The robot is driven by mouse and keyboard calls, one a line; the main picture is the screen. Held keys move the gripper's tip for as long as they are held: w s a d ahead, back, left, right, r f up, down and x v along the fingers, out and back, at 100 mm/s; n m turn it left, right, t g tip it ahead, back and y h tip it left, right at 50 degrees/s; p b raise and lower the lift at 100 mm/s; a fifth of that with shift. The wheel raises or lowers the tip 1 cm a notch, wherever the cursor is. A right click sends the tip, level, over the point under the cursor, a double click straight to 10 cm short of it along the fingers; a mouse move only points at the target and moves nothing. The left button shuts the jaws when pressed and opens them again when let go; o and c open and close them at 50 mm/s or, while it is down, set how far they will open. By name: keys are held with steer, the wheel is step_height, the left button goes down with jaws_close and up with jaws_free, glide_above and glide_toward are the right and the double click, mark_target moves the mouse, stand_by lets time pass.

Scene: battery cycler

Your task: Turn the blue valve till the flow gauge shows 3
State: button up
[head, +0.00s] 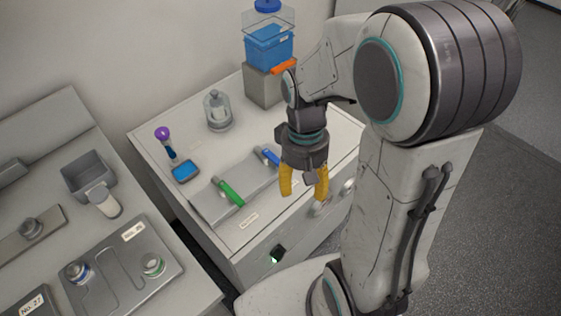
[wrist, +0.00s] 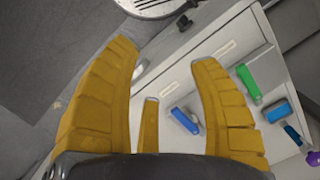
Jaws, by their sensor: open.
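A blue bar-shaped handle (head: 267,156), likely the blue valve, lies on the sloped grey panel on the white cabinet, just left of my gripper in the head view. It also shows in the wrist view (wrist: 185,121), low between the fingers. My gripper (head: 304,196) points down with its yellow fingers spread and empty, apart from the handle. In the wrist view my gripper (wrist: 165,65) frames the cabinet front. I cannot pick out a flow gauge or read any number; a small blue-faced device (head: 185,172) stands at the cabinet's left.
A green handle (head: 230,192) is on the same panel. A purple-topped stick (head: 163,135), a clear jar (head: 217,110) and a blue tank with an orange part (head: 269,49) stand behind. A grey plate with knobs (head: 119,272) lies on the left bench. Floor shows at right.

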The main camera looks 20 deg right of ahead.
steer(key=w+f, duration=0.7)
steer(key=w, duration=0.1)
steer(key=r+n+t, duration=0.2)
steer(key=n, duration=0.2)
glide_above(280, 160)
steer(key=shift+d+f+b, duration=0.1)
steer(key=shift+f+b, duration=0.05)
steer(key=shift+b, duration=0.2)
steer(key=shift+n, duration=0.4)
steer(key=shift+f, duration=3.7)
jaws_close()
